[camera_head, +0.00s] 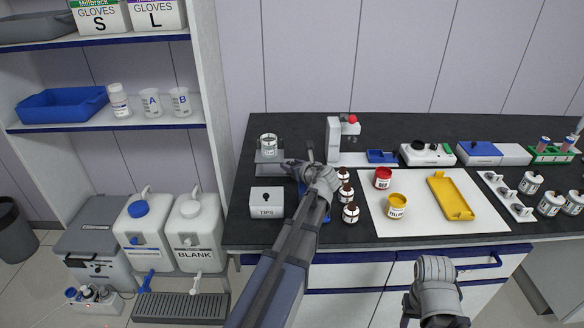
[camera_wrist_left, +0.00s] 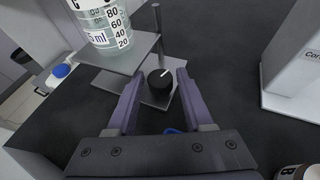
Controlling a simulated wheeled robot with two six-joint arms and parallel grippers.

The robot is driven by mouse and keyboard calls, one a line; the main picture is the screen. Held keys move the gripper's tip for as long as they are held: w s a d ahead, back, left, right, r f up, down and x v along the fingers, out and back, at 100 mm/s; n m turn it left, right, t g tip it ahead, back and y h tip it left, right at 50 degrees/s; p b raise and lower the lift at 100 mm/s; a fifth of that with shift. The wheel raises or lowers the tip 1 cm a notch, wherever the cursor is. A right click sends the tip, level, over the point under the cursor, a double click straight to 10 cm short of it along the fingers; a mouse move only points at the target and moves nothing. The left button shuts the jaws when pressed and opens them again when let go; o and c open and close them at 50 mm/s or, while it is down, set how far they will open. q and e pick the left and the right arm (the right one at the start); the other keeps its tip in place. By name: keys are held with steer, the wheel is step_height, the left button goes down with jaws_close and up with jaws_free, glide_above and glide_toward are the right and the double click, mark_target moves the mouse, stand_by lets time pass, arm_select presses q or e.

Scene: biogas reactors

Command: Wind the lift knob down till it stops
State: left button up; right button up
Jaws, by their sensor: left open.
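The lift stands at the left of the dark bench, with a flat grey platform (camera_head: 262,168) that bears a glass beaker (camera_head: 268,143). In the left wrist view the platform (camera_wrist_left: 138,55) is at the upper left, with the graduated beaker (camera_wrist_left: 103,22) on it. The black lift knob (camera_wrist_left: 160,79) has a white mark and sits low by the lift's post (camera_wrist_left: 157,25). My left gripper (camera_head: 289,166) is open. In the wrist view its fingers (camera_wrist_left: 159,82) stand on either side of the knob, with gaps visible. In the head view my arm hides the knob.
A TIPS box (camera_head: 267,202) stands in front of the lift. Brown bottles (camera_head: 350,213) stand right of my left wrist, and a white stand (camera_head: 333,140) rises behind it. My right arm (camera_head: 437,275) is low in front of the bench; its fingers are unclear.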

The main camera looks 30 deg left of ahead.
arm_select(q)
steer(key=shift+c, duration=0.2)
jaws_close()
steer(key=shift+w, duration=0.1)
stand_by(0.4)
steer(key=n+g, duration=0.1)
steer(key=n+g+y, duration=0.1)
steer(key=shift+w+d+n+g, duration=0.1)
steer(key=shift+w+n+g, duration=0.2)
steer(key=shift+w+g, duration=0.1)
steer(key=n+g, duration=0.2)
steer(key=g, duration=0.1)
steer(key=n+g+y, duration=0.1)
steer(key=shift+w+n, duration=0.25)
steer(key=shift+n, duration=0.15)
steer(key=n+g, duration=0.3)
steer(key=g, duration=0.1)
steer(key=shift+w, duration=0.1)
steer(key=shift+n+g+h, duration=0.7)
steer(key=shift+n+g, duration=0.5)
